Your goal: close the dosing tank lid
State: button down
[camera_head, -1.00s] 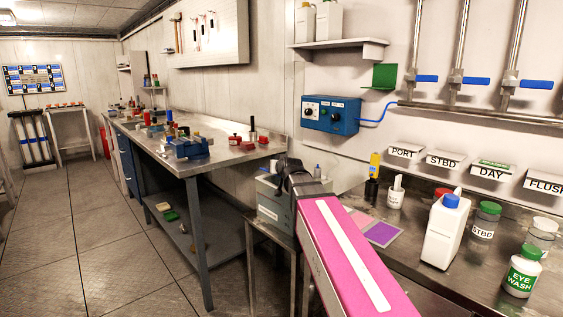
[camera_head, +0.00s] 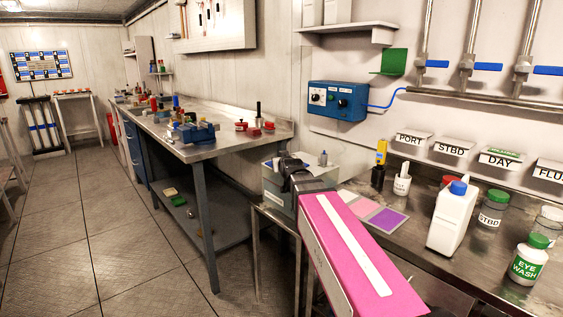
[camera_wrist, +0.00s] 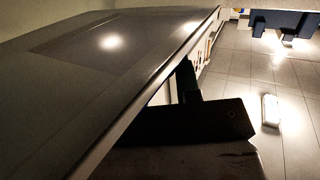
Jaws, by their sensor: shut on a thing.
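The dosing tank (camera_head: 283,196) is a grey-green box on a low stand, between the long workbench and the right-hand counter. My pink arm reaches to it, and my dark gripper (camera_head: 291,167) is at its top. The gripper is shut, seemingly on the lid's edge; the arm hides the exact contact in the head view. In the wrist view a large dark flat panel, seemingly the lid (camera_wrist: 120,55), fills the upper left at a slant. My dark gripper (camera_wrist: 188,105) shows below its edge. How far open the lid stands is hard to tell.
A white bottle with a blue cap (camera_head: 452,218), an eye wash bottle (camera_head: 528,262) and several jars stand on the right counter. The workbench (camera_head: 235,146) with tools is behind left. A blue control box (camera_head: 337,101) hangs on the wall. The floor at left is clear.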

jog(key=shift+s+f, duration=0.1)
jog(key=shift+f, duration=0.1)
jog(key=c, duration=1.1)
grip_release()
jog(key=shift+s+r, duration=0.1)
